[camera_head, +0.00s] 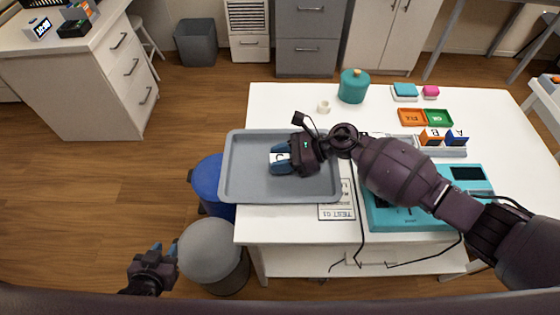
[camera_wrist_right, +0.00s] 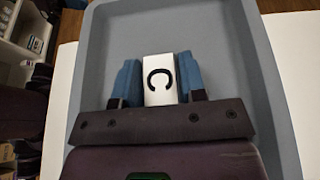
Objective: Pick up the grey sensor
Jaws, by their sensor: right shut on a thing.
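My right gripper (camera_head: 279,163) is over the grey tray (camera_head: 240,185) and is shut on a small block marked C (camera_wrist_right: 161,84). The block's face is white with a black letter C; its sides are mostly hidden between the blue fingers, so I cannot tell its body colour. It also shows in the head view (camera_head: 279,157). I cannot tell whether it touches the tray floor. My left gripper (camera_head: 165,248) is low at the lower left, away from the table, open and empty.
An orange block marked B (camera_head: 431,138) and a blue block marked A (camera_head: 456,138) stand in a grey rack at the right. A teal device (camera_head: 466,176) lies below the right arm. A teal jar (camera_head: 353,86) and a white ring (camera_head: 323,106) stand behind the tray.

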